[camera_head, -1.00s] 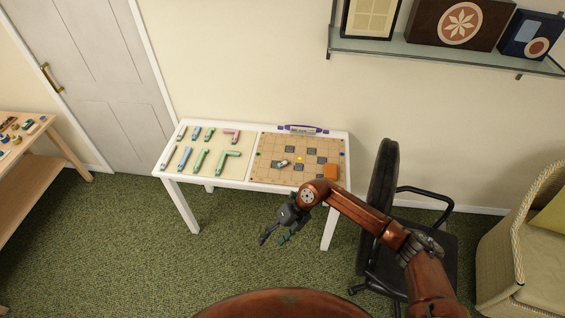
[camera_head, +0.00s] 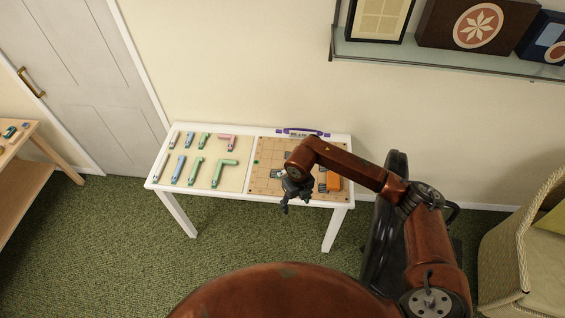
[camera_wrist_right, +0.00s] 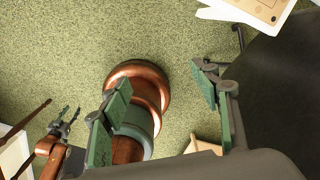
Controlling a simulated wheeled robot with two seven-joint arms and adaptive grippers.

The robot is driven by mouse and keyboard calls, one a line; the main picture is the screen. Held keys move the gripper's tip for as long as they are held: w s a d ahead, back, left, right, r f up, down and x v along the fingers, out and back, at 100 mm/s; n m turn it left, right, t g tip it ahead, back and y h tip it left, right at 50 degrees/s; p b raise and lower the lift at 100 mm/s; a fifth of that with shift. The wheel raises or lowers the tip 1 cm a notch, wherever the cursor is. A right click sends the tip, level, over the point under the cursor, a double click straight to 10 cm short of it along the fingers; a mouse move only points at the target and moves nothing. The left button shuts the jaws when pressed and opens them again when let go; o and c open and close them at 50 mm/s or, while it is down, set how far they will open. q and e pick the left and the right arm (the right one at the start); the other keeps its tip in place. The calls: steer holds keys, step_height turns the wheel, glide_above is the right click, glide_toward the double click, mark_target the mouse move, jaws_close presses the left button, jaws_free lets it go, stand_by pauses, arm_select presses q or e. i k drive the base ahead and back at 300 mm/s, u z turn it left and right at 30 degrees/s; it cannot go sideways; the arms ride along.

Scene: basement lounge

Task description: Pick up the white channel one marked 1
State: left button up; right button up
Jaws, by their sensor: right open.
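Two slim white channel pieces lie at the far left of the white table, one at the front (camera_head: 161,166) and a shorter one behind it (camera_head: 174,139). No mark on either is legible. My right gripper (camera_head: 284,207) points down at the table's front edge by the grid board, well to the right of the white pieces. In the right wrist view its two green-padded fingers (camera_wrist_right: 164,108) are apart with nothing held. A small gripper at the left of that view, seemingly my left one (camera_wrist_right: 68,114), is too small to read.
Blue (camera_head: 179,168), green (camera_head: 196,171) and pink (camera_head: 227,140) pieces lie beside the white ones. The grid board (camera_head: 262,183) bears an orange block (camera_head: 333,181). A purple-handled object (camera_head: 303,132) lies behind it. A black chair (camera_head: 385,235) stands right of the table.

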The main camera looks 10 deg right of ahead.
mark_target(280, 174)
steer(key=i, duration=0.95)
